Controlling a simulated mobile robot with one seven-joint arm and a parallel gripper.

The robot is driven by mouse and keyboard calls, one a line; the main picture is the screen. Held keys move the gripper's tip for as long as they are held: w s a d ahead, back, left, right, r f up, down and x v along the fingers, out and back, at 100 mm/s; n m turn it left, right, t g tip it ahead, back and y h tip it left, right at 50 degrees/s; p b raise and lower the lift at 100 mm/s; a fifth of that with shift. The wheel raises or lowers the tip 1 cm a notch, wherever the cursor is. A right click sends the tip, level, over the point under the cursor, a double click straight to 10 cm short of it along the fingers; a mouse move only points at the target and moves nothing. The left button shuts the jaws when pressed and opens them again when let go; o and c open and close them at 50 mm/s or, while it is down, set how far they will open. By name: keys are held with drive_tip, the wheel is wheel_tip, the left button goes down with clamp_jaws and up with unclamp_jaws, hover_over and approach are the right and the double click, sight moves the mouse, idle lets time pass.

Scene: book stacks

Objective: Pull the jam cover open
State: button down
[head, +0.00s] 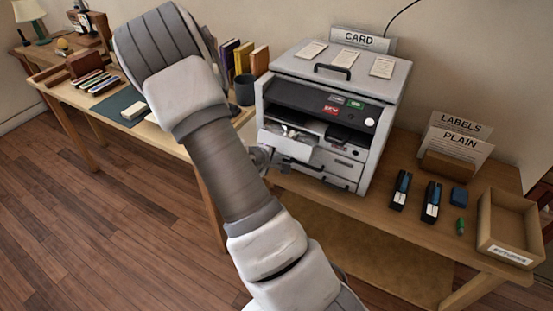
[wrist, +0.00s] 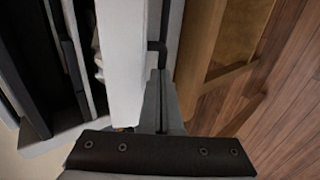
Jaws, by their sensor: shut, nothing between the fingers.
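The grey printer (head: 325,110) stands on the wooden desk. The jam cover, a pale panel (head: 284,148) low on its front left, stands out from the body, and crumpled paper (head: 291,131) shows behind its top edge. In the wrist view the cover (wrist: 122,65) appears as a light slab with a dark handle (wrist: 156,46) on its outer side. My gripper (head: 262,157) is at the cover's left outer side, partly hidden by my arm. In the wrist view its fingers (wrist: 163,82) are shut and empty, close to the handle; I cannot tell whether they touch.
Two staplers (head: 401,190) (head: 431,203), a blue block (head: 459,198), a small green item (head: 460,226) and an open wooden tray (head: 486,222) lie right of the printer. Books (head: 243,58) and a dark cup (head: 245,90) stand to its left. Open floor (head: 90,210) lies at the left front.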

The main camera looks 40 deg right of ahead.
drive_tip(key=f+h+b, duration=0.1)
drive_tip(key=d+f+t+h+b, duration=0.1)
drive_tip(key=h, duration=0.1)
drive_tip(key=f+h+b, duration=0.1)
drive_tip(key=b, duration=0.1)
drive_tip(key=shift+w+d+f+t+h, duration=0.2)
drive_tip(key=shift+w+t+h, duration=0.1)
drive_tip(key=shift+w+t, duration=0.1)
drive_tip(key=shift+s+a+r, duration=0.1)
